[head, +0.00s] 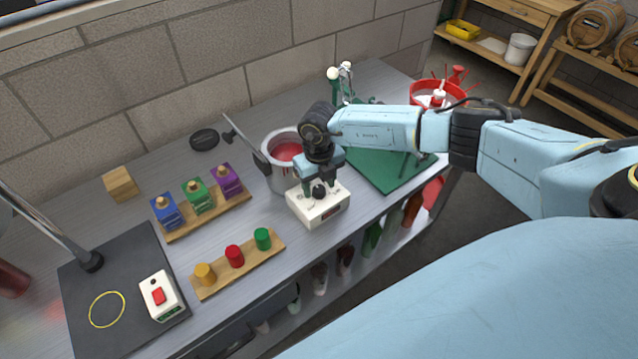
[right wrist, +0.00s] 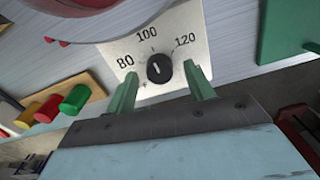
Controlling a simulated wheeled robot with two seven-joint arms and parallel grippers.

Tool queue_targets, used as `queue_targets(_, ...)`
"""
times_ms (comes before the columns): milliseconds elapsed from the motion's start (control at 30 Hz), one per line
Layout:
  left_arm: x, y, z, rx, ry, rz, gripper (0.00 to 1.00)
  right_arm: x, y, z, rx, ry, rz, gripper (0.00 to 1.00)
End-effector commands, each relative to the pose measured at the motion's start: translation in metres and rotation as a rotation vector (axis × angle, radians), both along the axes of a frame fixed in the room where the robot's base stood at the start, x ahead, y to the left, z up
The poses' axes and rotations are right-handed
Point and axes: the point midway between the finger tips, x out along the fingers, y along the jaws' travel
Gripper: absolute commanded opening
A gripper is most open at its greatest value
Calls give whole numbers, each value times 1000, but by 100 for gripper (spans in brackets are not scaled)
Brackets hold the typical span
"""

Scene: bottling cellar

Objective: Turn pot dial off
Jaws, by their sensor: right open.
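The pot (head: 279,175) is a silver metal vessel with red contents, near the wall. A white control box (head: 321,212) stands in front of it and carries a black round dial (head: 319,192). In the right wrist view the dial (right wrist: 159,69) sits on a pale plate marked 80, 100 and 120. Its light pointer mark is up, roughly toward 100; the exact setting is unclear. My right gripper (head: 318,176) is above the box, pointing down. In the right wrist view its green fingers (right wrist: 160,76) are open, one on each side of the dial, apart from it. My left gripper is out of view.
A board with blue, green and purple blocks (head: 198,197) and a board with coloured pegs (head: 234,256) lie to the left. A dark mat holds a red-switch box (head: 161,296). A green board (head: 395,172) lies to the right under my arm.

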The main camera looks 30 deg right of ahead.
Motion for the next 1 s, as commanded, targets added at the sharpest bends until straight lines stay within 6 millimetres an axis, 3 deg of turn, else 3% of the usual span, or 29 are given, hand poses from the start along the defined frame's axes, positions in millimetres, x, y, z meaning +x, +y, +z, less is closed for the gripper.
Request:
queue_targets(367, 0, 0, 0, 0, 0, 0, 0, 0, 0, -6, 0, 0, 0, 53)
queue_targets(700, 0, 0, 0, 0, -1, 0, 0, 0, 0, -6, 1, 0, 0, 9)
queue_targets(1000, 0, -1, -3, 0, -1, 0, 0, 0, 0, -6, 0, -1, 39, 9)
